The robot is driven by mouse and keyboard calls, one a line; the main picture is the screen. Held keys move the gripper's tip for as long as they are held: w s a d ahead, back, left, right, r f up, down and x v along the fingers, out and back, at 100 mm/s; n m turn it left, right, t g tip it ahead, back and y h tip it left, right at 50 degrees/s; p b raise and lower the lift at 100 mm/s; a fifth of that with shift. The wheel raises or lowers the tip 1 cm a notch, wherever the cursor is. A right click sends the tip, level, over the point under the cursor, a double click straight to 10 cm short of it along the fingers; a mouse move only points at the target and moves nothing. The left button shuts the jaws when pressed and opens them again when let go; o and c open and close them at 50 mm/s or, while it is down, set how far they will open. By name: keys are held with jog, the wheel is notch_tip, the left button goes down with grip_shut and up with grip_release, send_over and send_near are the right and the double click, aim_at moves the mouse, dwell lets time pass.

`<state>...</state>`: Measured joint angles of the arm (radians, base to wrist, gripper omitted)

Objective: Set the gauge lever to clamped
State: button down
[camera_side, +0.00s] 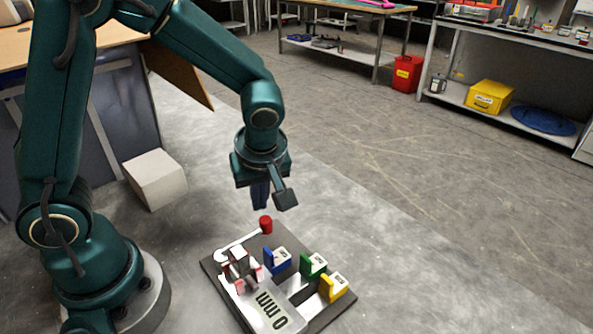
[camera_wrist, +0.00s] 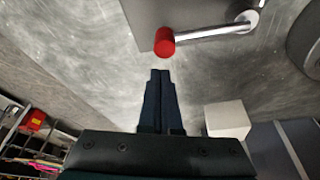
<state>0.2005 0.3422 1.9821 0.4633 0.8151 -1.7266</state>
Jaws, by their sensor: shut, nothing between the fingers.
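The gauge lever (camera_side: 238,241) is a pale metal bar with a red knob (camera_side: 265,223) at its end. It sits at the back-left edge of a dark base plate (camera_side: 333,311). In the wrist view the lever (camera_wrist: 215,32) runs from a round pivot at the right to the red knob (camera_wrist: 165,41) at the left. My gripper (camera_side: 260,207) is shut and empty, pointing down just above and behind the knob. In the wrist view its fingertips (camera_wrist: 160,72) are close to the knob, with a visible gap.
The plate carries a display reading "0 mm" (camera_side: 270,311) and blue (camera_side: 277,261), green (camera_side: 313,266) and yellow (camera_side: 333,287) blocks in a row. A pale box (camera_side: 155,179) stands on the floor at the left. The floor right of the plate is clear.

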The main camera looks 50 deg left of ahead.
jog(key=shift+w+a+r, duration=0.2)
jog(key=shift+a+r, duration=0.05)
jog(key=shift+a, duration=0.15)
jog(key=shift+w+a+r, duration=0.15)
jog(key=shift+a+r, duration=0.05)
jog(key=shift+a, duration=0.2)
jog(key=v, duration=0.9)
jog(key=shift+r, duration=0.1)
jog(key=s+d+r+m+t+h, duration=0.1)
jog(key=s+m+t+h, duration=0.2)
jog(key=s+m, duration=0.6)
jog(key=shift+s+m+t+h, duration=0.25)
jog(key=shift+m+t, duration=0.35)
jog(key=shift+m, duration=1.8)
